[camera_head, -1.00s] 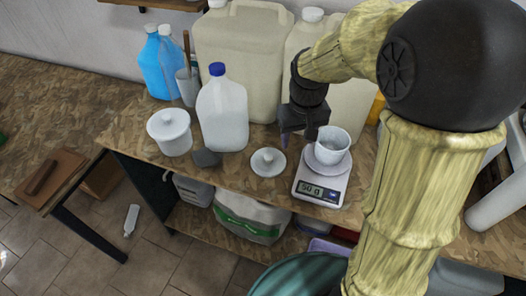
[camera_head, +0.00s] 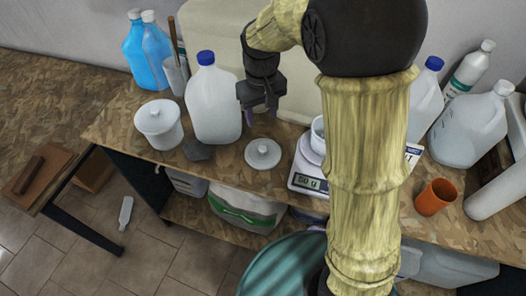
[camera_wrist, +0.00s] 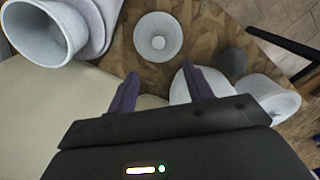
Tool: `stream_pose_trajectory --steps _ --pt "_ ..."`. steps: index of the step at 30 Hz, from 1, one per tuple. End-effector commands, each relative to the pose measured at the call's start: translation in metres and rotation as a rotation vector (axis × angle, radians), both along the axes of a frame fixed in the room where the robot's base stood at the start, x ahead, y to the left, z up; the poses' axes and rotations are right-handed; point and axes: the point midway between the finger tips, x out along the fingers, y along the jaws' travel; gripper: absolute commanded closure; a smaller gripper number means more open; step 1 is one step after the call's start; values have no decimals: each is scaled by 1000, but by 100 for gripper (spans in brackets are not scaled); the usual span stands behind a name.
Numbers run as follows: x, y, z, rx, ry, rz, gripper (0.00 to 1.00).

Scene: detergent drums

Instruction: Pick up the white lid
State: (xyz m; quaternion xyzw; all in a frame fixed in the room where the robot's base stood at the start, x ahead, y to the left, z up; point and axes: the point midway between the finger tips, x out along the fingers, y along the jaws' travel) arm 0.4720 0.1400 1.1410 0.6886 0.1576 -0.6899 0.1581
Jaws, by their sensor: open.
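The white lid (camera_head: 263,153) is a round disc with a knob in its middle. It lies flat on the wooden worktop between the white jug and the scale, and also shows in the wrist view (camera_wrist: 158,37). My gripper (camera_head: 260,113) is open and empty, above and behind the lid in the head view. In the wrist view its two dark purple fingers (camera_wrist: 162,88) are apart, with the lid beyond the gap between them. They do not touch the lid.
A white jug with a blue cap (camera_head: 215,105) stands left of my gripper. A digital scale (camera_head: 308,180) bearing a white cup (camera_head: 318,132) is right of the lid. The worktop's front edge is close.

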Motion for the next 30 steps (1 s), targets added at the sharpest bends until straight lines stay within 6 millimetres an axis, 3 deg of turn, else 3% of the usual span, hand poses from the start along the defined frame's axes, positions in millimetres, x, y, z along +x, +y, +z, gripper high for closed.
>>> stream_pose_trajectory --steps 15,30 --pt "2 -8 -86 -1 3 -18 49" --pt "1 -2 -96 -1 2 -7 49"
